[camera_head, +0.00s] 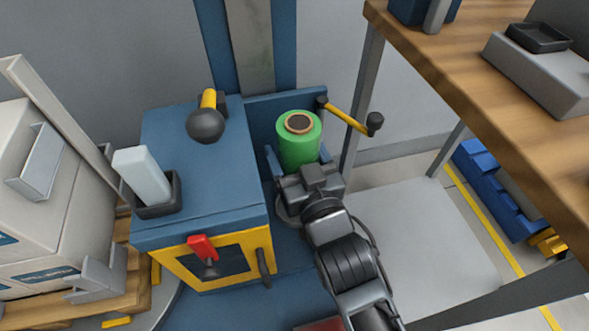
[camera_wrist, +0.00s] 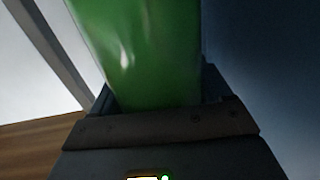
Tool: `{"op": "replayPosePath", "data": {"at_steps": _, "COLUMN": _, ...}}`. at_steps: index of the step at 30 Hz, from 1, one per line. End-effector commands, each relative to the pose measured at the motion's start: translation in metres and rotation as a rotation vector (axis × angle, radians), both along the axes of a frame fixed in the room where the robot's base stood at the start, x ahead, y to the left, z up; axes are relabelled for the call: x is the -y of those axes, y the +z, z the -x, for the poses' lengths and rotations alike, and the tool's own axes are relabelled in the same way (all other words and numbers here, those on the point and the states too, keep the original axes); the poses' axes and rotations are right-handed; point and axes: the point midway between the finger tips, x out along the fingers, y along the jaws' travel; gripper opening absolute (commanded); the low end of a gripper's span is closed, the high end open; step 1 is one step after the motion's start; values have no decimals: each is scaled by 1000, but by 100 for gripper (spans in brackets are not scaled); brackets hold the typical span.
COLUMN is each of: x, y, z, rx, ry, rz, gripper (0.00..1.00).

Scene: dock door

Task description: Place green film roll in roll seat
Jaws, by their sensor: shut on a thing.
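The green film roll (camera_head: 298,148) stands upright with its brown-rimmed core facing up, at the back of the blue machine. My gripper (camera_head: 300,172) is shut on the roll from the front, low on its side. The roll fills the upper middle of the wrist view (camera_wrist: 145,50), between my jaws. The roll seat is not clearly visible; the roll, my gripper and my wrist cover the area below, so I cannot tell whether the roll's bottom touches a seat.
A blue cabinet (camera_head: 195,215) with a black-knobbed yellow lever (camera_head: 208,110) and a red latch (camera_head: 202,247) stands left of the roll. A yellow crank arm (camera_head: 346,116) is close at the roll's right. A wooden bench (camera_head: 480,95) is at right, wrapped boxes (camera_head: 50,180) at left.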

Motion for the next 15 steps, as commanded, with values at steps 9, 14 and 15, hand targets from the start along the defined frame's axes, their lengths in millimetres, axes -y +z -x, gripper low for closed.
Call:
{"op": "replayPosePath", "data": {"at_steps": 9, "x": -1, "y": -30, "z": -2, "rx": 1, "ry": 0, "rz": 0, "gripper": 23}}
{"op": "replayPosePath", "data": {"at_steps": 14, "x": -1, "y": -40, "z": -2, "rx": 4, "ry": -1, "rz": -1, "gripper": 23}}
{"op": "replayPosePath", "data": {"at_steps": 15, "x": -1, "y": -39, "z": -1, "rx": 4, "ry": 0, "rz": -1, "gripper": 23}}
